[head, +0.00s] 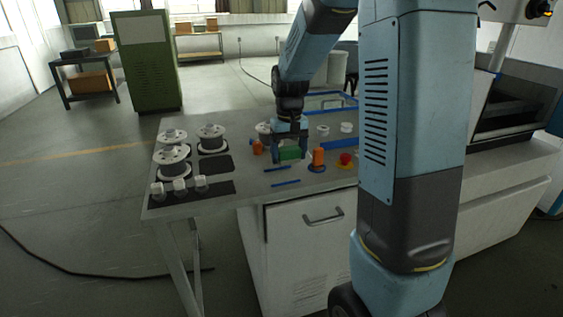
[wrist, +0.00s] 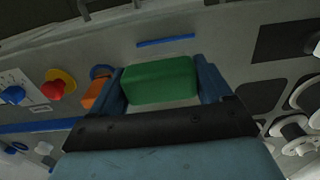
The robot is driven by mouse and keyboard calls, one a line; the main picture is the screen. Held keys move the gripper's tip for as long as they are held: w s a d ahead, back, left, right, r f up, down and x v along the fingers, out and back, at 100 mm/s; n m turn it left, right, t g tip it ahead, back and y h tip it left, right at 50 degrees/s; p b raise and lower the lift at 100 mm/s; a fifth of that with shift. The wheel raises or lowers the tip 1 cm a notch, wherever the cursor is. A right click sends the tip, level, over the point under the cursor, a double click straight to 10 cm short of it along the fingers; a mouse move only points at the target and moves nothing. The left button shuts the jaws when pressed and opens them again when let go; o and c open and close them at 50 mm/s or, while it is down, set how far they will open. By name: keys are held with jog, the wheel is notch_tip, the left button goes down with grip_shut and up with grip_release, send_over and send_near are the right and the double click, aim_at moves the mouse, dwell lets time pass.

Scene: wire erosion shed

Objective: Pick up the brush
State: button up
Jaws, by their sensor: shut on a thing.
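A green block-shaped thing (head: 289,154) is between the fingers of my gripper (head: 292,157), over the grey worktop. In the wrist view the green block (wrist: 160,80) fills the gap between the two blue fingers of my gripper (wrist: 159,68), which are shut on its ends. No bristles show, so I cannot tell for sure that it is the brush. Its underside is hidden, and I cannot tell whether it touches the worktop.
An orange upright piece (head: 318,157) and a red knob (head: 346,158) stand right of my gripper. Blue strips (head: 286,183) lie in front. White spools (head: 172,160) stand at the left on the worktop (head: 225,209). A blue-edged tray (head: 330,96) is behind.

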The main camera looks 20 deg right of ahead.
jog(key=s+d+r, duration=0.2)
jog(key=s+r, duration=0.3)
jog(key=s, duration=0.5)
jog(key=shift+d+r, duration=0.25)
jog(key=shift+d, duration=0.1)
